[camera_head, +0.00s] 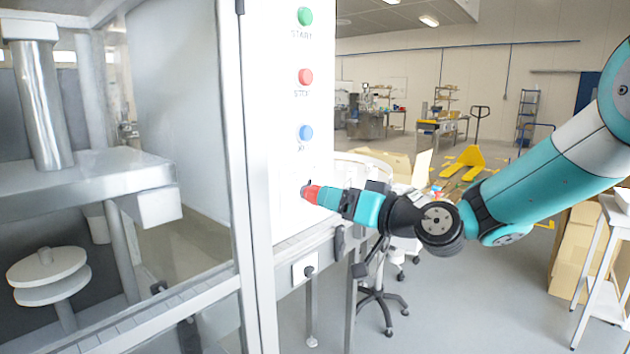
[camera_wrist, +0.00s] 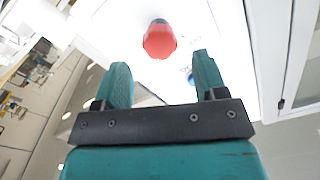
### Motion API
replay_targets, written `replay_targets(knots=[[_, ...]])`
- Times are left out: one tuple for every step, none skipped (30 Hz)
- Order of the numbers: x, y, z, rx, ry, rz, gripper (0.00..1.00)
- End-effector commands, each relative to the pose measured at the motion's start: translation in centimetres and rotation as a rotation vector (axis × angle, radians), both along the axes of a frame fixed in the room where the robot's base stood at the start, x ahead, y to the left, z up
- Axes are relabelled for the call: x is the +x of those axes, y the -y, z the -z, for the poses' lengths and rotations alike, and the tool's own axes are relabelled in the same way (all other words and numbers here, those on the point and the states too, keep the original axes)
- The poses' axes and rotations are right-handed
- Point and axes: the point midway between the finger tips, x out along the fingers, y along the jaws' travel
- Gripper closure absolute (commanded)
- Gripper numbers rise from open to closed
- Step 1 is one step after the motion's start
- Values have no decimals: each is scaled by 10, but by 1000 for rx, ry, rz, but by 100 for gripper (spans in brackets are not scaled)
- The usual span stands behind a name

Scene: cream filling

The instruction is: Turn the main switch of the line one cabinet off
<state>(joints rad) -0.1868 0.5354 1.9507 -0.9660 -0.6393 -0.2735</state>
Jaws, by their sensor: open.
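The white cabinet panel (camera_head: 285,150) stands left of centre in the head view. The red main switch (camera_head: 311,193) sticks out low on it, below the buttons. Its handle setting cannot be made out. My gripper (camera_head: 326,198) points at the panel from the right, with its fingertips close to the switch. In the wrist view the red switch (camera_wrist: 160,40) is ahead of the open fingers of my gripper (camera_wrist: 163,75), roughly centred between them. The fingers are apart with nothing held. Whether a finger touches the switch cannot be told.
Above the switch are a blue button (camera_head: 305,133), a red stop button (camera_head: 305,77) and a green start button (camera_head: 305,16). A metal-framed machine (camera_head: 90,195) stands to the left. A small grey box (camera_head: 305,268) sits below the panel.

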Motion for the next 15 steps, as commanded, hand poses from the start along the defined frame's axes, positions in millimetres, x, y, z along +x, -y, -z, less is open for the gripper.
replay_targets(knots=[[6,-11,-5,-2,0,-4,35],[10,-15,-4,-2,-1,-4,35],[15,-21,-4,-2,0,-4,35],[18,-25,-4,-1,-1,-4,35],[21,-29,-4,-1,0,-3,35],[25,-33,-3,-1,-1,-3,35],[27,-36,-3,-1,0,-3,35],[29,-39,-3,-2,0,-2,35],[32,-42,-2,0,0,-1,35],[33,-43,-1,-1,-1,-2,35],[35,-45,-1,0,0,-1,35],[36,-46,-1,-1,0,0,35],[37,-47,-1,-1,0,0,35],[37,-48,0,-1,0,0,35],[37,-48,0,-1,0,0,35]])
